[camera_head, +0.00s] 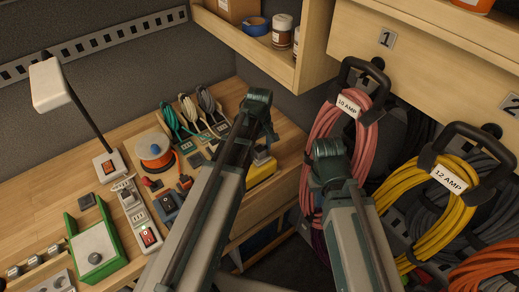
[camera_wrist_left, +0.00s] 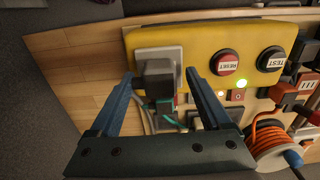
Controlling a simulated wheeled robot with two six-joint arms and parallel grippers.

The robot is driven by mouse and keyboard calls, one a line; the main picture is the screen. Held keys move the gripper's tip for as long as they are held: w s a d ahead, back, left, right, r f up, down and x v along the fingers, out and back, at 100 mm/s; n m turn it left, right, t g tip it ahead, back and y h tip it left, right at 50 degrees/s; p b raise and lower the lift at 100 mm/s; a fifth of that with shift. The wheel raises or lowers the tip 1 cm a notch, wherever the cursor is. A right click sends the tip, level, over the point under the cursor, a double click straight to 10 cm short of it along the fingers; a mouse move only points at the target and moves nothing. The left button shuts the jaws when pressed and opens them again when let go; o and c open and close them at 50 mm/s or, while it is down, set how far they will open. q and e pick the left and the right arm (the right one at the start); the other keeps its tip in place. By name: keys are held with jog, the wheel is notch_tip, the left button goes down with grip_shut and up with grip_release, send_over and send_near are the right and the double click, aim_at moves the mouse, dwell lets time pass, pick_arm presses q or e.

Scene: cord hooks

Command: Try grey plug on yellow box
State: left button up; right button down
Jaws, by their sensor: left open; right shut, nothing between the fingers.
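The yellow box (camera_wrist_left: 208,42) fills the top of the left wrist view, with a light grey socket plate (camera_wrist_left: 172,52), a red RESET button (camera_wrist_left: 228,62), a dark TEST button (camera_wrist_left: 270,59) and a glowing green light (camera_wrist_left: 240,82). The dark grey plug (camera_wrist_left: 157,76) sits at the socket; how deep it is seated is unclear. In the head view the yellow box (camera_head: 262,174) is partly hidden by my left arm. My right arm shows there, but its fingers are hidden.
Several corded plugs (camera_head: 207,105) lie at the back of the bench. An orange cord reel (camera_head: 154,150), a power strip (camera_head: 131,204), a lamp (camera_head: 50,83) and a green box (camera_head: 95,246) stand to the left. Pink (camera_head: 317,140) and yellow (camera_head: 460,212) cord coils hang at right.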

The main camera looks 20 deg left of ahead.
aim_at(259, 149)
pick_arm(q)
notch_tip(259, 149, up, 14)
jog(key=p, duration=1.3)
jog(key=shift+f, duration=0.25)
pick_arm(e)
notch_tip(259, 149, up, 14)
jog(key=shift+f, duration=0.25)
